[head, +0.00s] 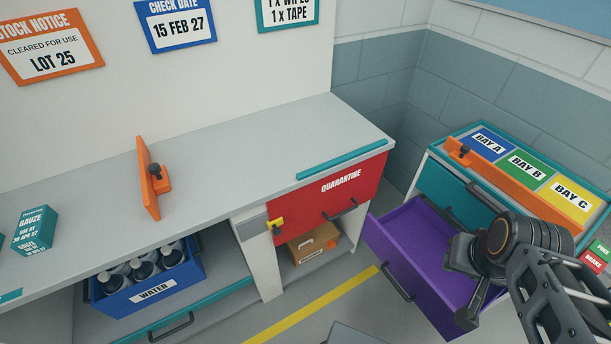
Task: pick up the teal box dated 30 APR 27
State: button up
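The teal gauze box (35,230) stands upright on the grey counter at the far left of the head view. Its label reads GAUZE, USE BY 30 APR 27, and the same text shows smaller on a lower face. My gripper (469,316) seems to be the dark end of my arm at the lower right, over the open purple drawer. It is far to the right of the box, apart from it. Its fingers do not show clearly, so I cannot tell whether it is open or shut.
An orange bracket with a dark knob (150,185) stands on the counter right of the box. Below are a blue WATER crate (150,296) and a cardboard box (309,246). The purple drawer (425,255) juts out under the bay cabinet. The counter's middle (250,150) is clear.

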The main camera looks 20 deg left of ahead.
aim_at(36, 228)
jog(key=u, duration=0.4)
jog(key=k, duration=1)
jog(key=u, duration=1.7)
jog(key=i, duration=0.95)
jog(key=u, duration=0.65)
